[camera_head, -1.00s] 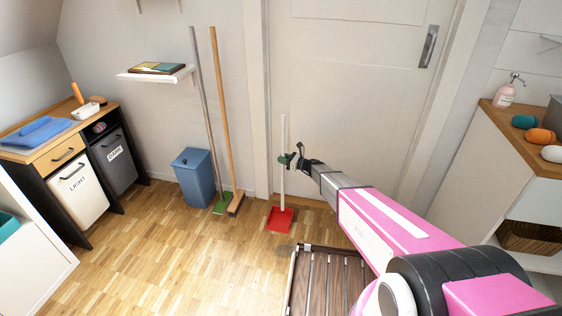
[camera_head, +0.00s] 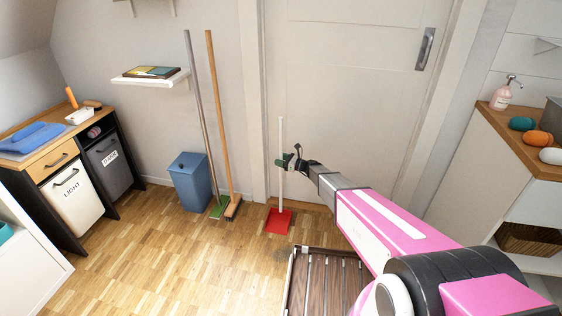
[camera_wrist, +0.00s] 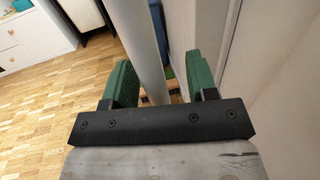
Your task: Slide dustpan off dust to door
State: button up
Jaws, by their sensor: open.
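The dustpan (camera_head: 278,221) is red with a long, thin white handle. It stands on the floor at the foot of the door (camera_head: 345,95), with its handle upright. My gripper (camera_head: 285,162) is at the handle, about mid-height. In the wrist view the white handle (camera_wrist: 140,45) passes between the two green finger pads of my gripper (camera_wrist: 160,88). The fingers are open, with a gap visible on the handle's right side. A grey-brown patch of dust (camera_head: 281,254) lies on the floor just in front of the pan. Whether any dust is under the pan is hidden.
A slatted wooden rack (camera_head: 322,285) lies in front of the dust. A blue bin (camera_head: 190,182), a green-headed broom (camera_head: 217,210) and a wooden broom (camera_head: 233,207) stand left of the dustpan. Open parquet floor (camera_head: 150,255) lies to the left.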

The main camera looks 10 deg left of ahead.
jog(key=v, duration=1)
jog(key=shift+d, duration=0.35)
jog(key=shift+s, duration=0.2)
